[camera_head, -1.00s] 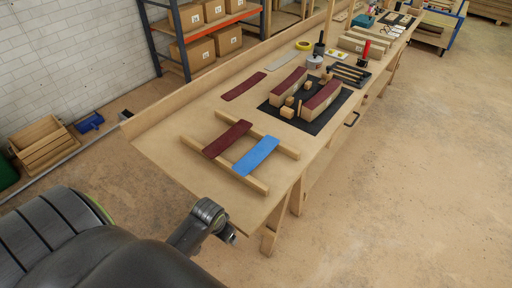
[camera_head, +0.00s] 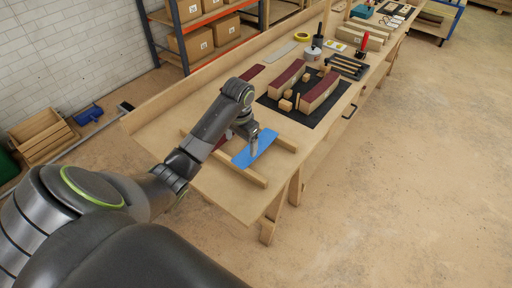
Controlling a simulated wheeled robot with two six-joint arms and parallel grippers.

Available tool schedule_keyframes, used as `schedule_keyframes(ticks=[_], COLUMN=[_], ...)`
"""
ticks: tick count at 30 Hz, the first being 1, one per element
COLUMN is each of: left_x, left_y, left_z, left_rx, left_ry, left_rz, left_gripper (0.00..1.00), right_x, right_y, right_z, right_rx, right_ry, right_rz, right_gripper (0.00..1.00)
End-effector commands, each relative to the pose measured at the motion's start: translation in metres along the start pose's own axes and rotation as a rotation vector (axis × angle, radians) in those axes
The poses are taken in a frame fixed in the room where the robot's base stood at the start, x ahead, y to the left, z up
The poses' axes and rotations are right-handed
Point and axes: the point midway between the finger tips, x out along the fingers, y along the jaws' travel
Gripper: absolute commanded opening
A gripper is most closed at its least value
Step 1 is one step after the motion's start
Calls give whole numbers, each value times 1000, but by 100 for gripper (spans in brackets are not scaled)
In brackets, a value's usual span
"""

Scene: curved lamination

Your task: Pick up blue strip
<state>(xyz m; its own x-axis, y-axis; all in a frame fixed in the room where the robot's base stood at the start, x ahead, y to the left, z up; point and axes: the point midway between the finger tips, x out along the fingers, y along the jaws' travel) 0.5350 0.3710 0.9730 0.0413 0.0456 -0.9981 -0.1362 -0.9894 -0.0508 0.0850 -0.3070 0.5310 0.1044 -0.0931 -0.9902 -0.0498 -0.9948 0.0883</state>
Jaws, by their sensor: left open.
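The blue strip (camera_head: 262,146) lies flat across two wooden rails (camera_head: 243,172) on the workbench. My left gripper (camera_head: 254,150) points down at the strip's middle, its fingertips at or just above the surface. The gripper is open; whether it touches the strip I cannot tell. A dark red strip (camera_head: 222,139) lies beside the blue one on the rails, mostly hidden behind my left arm. My right gripper does not show.
A black mat (camera_head: 273,103) behind the rails holds two curved blocks with dark red tops (camera_head: 320,91) and several small wooden blocks. Another dark red strip (camera_head: 252,72) lies near the bench's back board. The bench's front corner is clear.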

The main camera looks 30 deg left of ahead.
Motion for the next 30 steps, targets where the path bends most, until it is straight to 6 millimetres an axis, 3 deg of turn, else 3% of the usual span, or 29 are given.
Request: schedule_keyframes(ticks=[1, 6, 11, 17, 30], left_x=[-16, -51, -63, -49, 1], left_y=[-9, -25, -30, -30, -27], left_z=[-16, -42, -50, -50, -48], left_rx=[-6, -19, -25, -25, -25], left_ry=[-5, -28, -36, -37, -35], left_rz=[5, 37, 51, 52, 51], left_gripper=[84, 84, 84, 84, 84], right_x=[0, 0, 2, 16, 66], right_y=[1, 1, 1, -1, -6], right_z=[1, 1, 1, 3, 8], right_rx=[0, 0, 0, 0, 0], right_ry=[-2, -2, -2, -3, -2], right_rz=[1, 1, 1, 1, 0], right_gripper=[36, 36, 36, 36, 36])
